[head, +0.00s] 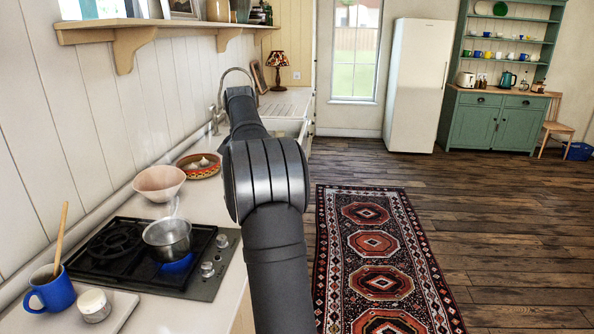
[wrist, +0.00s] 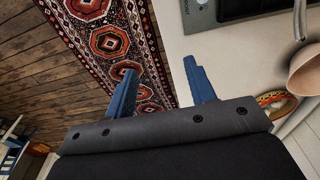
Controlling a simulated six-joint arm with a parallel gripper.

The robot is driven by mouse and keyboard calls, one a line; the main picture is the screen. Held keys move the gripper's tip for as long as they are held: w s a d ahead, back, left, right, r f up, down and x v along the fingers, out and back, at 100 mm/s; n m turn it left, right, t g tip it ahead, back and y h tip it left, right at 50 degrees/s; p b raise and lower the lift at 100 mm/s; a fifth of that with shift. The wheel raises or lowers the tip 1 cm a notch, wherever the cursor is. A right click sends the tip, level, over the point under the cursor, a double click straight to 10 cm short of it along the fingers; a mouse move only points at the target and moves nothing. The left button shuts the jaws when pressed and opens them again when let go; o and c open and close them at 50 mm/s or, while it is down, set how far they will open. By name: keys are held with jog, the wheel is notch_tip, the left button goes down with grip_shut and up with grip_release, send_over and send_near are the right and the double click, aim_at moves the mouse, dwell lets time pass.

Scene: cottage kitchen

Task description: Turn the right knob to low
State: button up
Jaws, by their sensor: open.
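The hob (head: 200,284) is set in the counter at the left of the head view. Its steel control strip carries a nearer knob (head: 207,270) and a farther knob (head: 222,241). Their pointer settings are too small to read. A steel pot (head: 168,238) stands on the hob, with a blue flame (head: 177,264) under it. My gripper (wrist: 158,78) shows in the wrist view with its two blue fingers apart and nothing between them. In the head view it is hidden by my arm. The wrist view shows only a corner of the hob (wrist: 199,14); no knob is visible there.
A pink bowl (head: 159,182) and a patterned plate (head: 199,166) stand on the counter beyond the hob. A blue mug (head: 52,290) with a wooden spoon and a small jar (head: 94,305) stand at the near left. The rug (head: 375,262) area is clear.

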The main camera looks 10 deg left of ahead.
jog(key=s+d+r+t, duration=0.1)
jog(key=d+r, duration=0.1)
jog(key=d, duration=1.2)
jog(key=shift+s+r+h, duration=0.3)
jog(key=shift+s, duration=0.05)
jog(key=shift+a, duration=0.15)
jog(key=n+y, duration=0.5)
jog(key=n, duration=0.7)
send_over(222, 237)
jog(key=s+d, duration=0.4)
jog(key=d, duration=0.2)
notch_tip(222, 237, down, 8)
jog(key=x, duration=1.6)
jog(key=shift+w+d+f, duration=0.2)
jog(key=shift+w+f, duration=0.15)
jog(key=shift+c, duration=0.4)
jog(key=c, duration=0.9)
